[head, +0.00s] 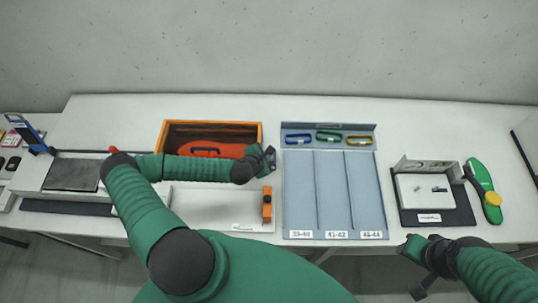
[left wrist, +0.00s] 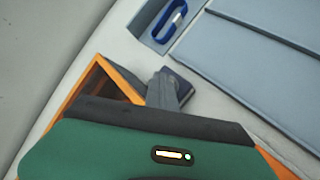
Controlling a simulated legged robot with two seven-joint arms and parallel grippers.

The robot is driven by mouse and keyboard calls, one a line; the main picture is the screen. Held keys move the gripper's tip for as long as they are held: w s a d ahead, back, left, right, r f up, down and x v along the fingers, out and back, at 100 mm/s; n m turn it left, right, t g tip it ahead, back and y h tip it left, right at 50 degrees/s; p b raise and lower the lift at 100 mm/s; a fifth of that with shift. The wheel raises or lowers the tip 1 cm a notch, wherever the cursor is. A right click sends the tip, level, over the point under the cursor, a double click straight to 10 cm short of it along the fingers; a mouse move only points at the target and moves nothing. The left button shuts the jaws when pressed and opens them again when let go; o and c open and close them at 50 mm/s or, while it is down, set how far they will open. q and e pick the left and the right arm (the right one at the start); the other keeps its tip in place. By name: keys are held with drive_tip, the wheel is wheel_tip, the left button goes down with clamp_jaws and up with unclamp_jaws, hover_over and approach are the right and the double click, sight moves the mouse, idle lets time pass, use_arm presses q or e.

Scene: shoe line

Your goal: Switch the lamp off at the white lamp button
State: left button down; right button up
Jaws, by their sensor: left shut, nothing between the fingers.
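I cannot make out a lamp or a white lamp button for certain in either view. My left gripper (head: 264,162) is shut and empty in the head view, above the right edge of the orange-rimmed box (head: 262,135). In the left wrist view the left gripper (left wrist: 170,88) is over the white table, between the box's orange corner and the grey tray. My right gripper (head: 408,248) is at the table's front edge, lower right; whether its fingers are open is too small to tell.
A grey three-lane tray (head: 300,190) with blue, green and yellow loops at its back fills the middle. A white unit (head: 425,192) on a dark mat stands right, beside a green shoe-shaped piece (head: 480,175) with a yellow knob. An orange block (head: 267,205) stands front centre.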

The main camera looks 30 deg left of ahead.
use_arm(q)
drive_tip(key=shift+r, duration=0.3)
wheel_tip(320, 180, up, 6)
drive_tip(key=p, duration=0.6)
